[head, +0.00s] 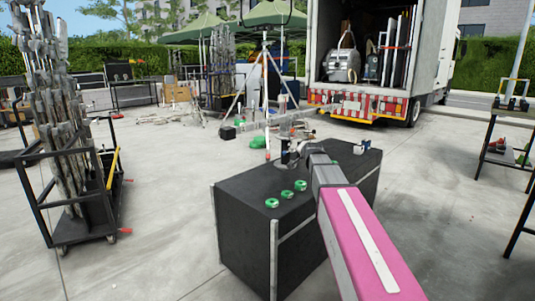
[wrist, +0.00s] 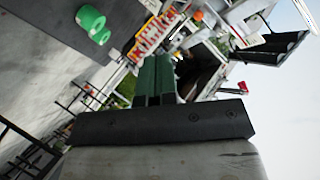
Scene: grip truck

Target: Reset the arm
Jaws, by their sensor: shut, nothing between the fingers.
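My gripper (wrist: 156,76) shows in the wrist view with its two dark green fingers together and nothing between them. In the head view my pink arm reaches forward from the lower right over a large black case (head: 243,222). Its far end is over the case's back part, where the fingers are too small to make out clearly. Three green ring-like pieces (head: 287,194) lie in a row on the case top, apart from the arm. Green pieces also show at the upper left of the wrist view (wrist: 90,18), clear of the fingers.
A black cart (head: 85,232) with stacked metal stands is at left. A white truck (head: 429,60) with an open back stands behind. A white tripod (head: 238,97) is behind the case. Tables (head: 505,160) stand at right. Concrete floor is clear on both sides of the case.

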